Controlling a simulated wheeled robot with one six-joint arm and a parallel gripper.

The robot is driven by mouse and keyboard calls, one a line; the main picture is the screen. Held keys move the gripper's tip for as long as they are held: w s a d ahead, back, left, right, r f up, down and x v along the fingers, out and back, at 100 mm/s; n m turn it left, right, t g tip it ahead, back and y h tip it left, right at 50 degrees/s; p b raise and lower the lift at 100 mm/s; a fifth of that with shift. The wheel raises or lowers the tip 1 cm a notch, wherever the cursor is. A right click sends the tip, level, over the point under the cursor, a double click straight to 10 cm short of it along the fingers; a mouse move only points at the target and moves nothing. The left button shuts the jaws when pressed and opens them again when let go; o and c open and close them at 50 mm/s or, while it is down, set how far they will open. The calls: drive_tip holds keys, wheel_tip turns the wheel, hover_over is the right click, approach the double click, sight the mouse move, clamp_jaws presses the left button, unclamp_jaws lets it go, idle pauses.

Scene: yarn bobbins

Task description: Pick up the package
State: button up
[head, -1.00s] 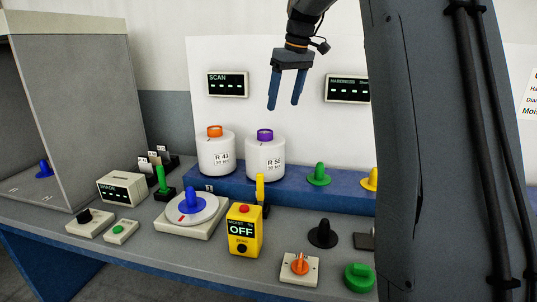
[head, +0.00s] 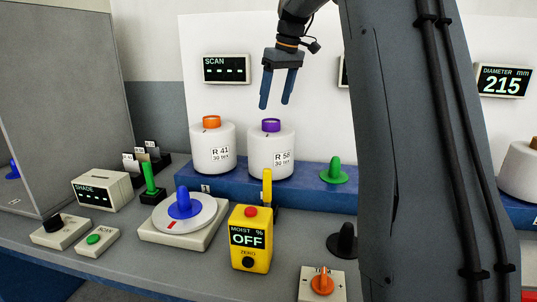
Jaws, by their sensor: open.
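Two white bobbin packages stand upright side by side on the blue shelf (head: 315,195). The left package (head: 212,155) has an orange top and a label R 41. The right package (head: 270,158) has a purple top and a label R 58. My gripper (head: 277,105) is open and empty, pointing down in the air above the right package, its fingertips apart from the purple top. Another package (head: 522,172), with a tan top, is partly seen at the right edge. The frames do not show which package is meant.
A yellow moisture meter (head: 250,240) reading OFF, a round turntable with a blue peg (head: 183,205) and a green peg (head: 335,172) stand around the packages. A grey booth (head: 65,100) is at the left. My arm hides part of the bench at right.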

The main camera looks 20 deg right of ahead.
sight(271, 120)
drive_tip(key=x, duration=0.2)
drive_tip(key=p+x, duration=0.1)
drive_tip(key=x, duration=0.2)
drive_tip(key=p+x, duration=0.1)
drive_tip(key=x, duration=0.1)
drive_tip(key=shift+w+d+f, duration=0.15)
drive_tip(key=shift+w+d, duration=0.1)
drive_tip(key=shift+d, duration=0.05)
clamp_jaws()
drive_tip(key=shift+r, duration=0.2)
